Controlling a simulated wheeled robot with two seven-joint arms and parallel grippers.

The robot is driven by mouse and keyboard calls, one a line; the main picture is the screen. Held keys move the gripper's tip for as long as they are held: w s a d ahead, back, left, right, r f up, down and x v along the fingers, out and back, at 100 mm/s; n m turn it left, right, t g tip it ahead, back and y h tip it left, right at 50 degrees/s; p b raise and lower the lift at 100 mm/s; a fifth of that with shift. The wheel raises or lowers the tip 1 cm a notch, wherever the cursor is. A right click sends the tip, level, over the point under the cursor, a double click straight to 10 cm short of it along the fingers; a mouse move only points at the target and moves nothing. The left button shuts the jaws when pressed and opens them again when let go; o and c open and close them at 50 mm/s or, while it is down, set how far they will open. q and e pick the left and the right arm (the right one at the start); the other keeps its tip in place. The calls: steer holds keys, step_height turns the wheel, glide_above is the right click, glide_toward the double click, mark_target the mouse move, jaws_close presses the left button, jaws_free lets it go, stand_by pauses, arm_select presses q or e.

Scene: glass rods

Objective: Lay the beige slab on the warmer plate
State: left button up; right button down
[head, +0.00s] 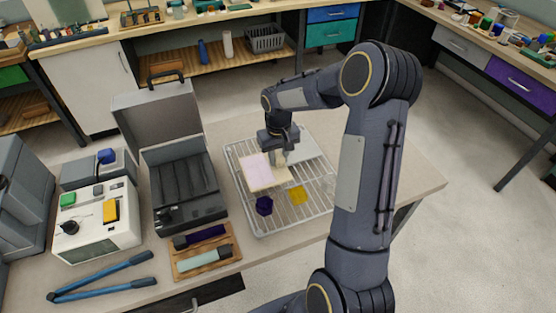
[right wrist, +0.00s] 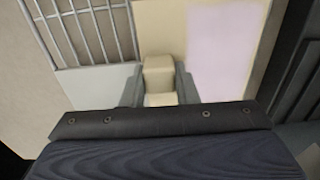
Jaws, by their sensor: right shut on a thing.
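The beige slab (head: 268,181) is over the wire rack (head: 257,222), with a pale pink sheet (head: 257,167) covering part of it in the picture. My right gripper (head: 281,157) is above the slab, pointing down. In the right wrist view, its two fingers (right wrist: 159,88) are shut on a beige block-shaped grip, and the beige slab (right wrist: 160,30) shows just beyond it. I cannot tell whether the slab touches the rack. A light grey plate (head: 307,146) lies beside it on the right; I cannot tell for sure whether this is the warmer plate. My left gripper is out of view.
A purple hexagon (head: 264,206) and a yellow piece (head: 297,195) lie on the rack.

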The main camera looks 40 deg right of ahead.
step_height(320, 180, down, 2)
steer(key=shift+f, duration=0.2)
steer(key=shift+f, duration=0.2)
steer(key=c, duration=1.1)
jaws_free()
